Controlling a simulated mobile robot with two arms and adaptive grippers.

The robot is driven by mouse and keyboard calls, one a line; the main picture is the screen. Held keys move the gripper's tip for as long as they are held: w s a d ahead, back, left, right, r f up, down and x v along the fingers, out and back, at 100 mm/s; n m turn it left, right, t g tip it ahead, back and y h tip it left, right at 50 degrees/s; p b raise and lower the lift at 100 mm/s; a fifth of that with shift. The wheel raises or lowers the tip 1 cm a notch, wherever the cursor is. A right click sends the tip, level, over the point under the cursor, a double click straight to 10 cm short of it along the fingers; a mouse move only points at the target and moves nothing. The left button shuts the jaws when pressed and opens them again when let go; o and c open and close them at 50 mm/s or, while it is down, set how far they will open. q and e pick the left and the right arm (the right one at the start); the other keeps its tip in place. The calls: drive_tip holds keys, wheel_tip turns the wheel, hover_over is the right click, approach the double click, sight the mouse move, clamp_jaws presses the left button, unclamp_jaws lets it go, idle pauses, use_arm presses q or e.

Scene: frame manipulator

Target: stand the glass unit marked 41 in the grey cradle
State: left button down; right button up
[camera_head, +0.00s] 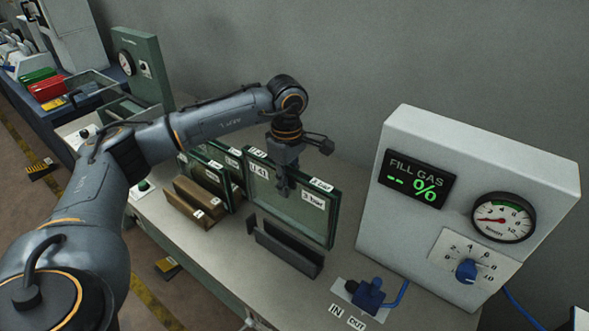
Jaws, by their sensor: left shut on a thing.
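The glass unit marked 41 (262,191) is a upright pane with a dark green edge and white labels. My left gripper (284,188) reaches down over its top edge and is shut on it. The grey cradle (287,248), a dark slotted block, lies on the bench just in front of and below the pane. The pane's lower edge shows behind the cradle, and I cannot tell whether it touches the bench. My right gripper is not in view.
Brown racks (190,207) and other glass panes (209,170) stand to the left. A white fill-gas console (483,160) with a gauge and knob stands to the right. A blue fitting (368,296) with a hose sits at the bench front. A grey wall closes the back.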

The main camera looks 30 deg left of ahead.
sight(287, 221)
use_arm(q)
wheel_tip(287, 221, down, 11)
drive_tip(key=b, duration=0.6)
drive_tip(key=shift+s+a+r, duration=0.1)
drive_tip(key=shift+s+r, duration=0.05)
drive_tip(key=shift+f+b, duration=0.9)
drive_tip(key=shift+b, duration=0.1)
drive_tip(key=shift+f, duration=0.25)
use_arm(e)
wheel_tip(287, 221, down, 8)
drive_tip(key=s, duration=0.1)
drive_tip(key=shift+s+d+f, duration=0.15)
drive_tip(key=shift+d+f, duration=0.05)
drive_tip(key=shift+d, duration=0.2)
use_arm(q)
drive_tip(key=shift+f+b, duration=0.3)
drive_tip(key=shift+b, duration=0.25)
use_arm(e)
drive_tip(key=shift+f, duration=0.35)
